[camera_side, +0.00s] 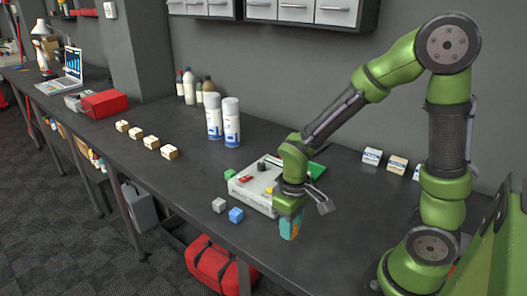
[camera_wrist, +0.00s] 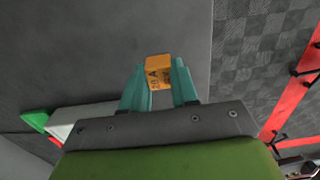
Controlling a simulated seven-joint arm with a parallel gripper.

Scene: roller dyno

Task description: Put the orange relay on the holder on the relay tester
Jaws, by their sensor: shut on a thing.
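My gripper (camera_wrist: 160,84) is shut on the orange relay (camera_wrist: 158,71), which sticks out past the teal fingertips with dark lettering on its face. In the side view my gripper (camera_side: 290,227) points down above the table, in front of and to the right of the relay tester (camera_side: 248,196); the fingers hide most or all of the relay there. The relay tester is a pale box with red, black and yellow parts on top. My wrist covers its right part, and I cannot clearly make out the holder.
A green block (camera_side: 229,174), a grey block (camera_side: 219,204) and a blue block (camera_side: 236,215) lie left of and before the tester. Two spray cans (camera_side: 231,122) stand behind it. The bench's front edge (camera_side: 200,222) is close. Bench to the gripper's right is clear.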

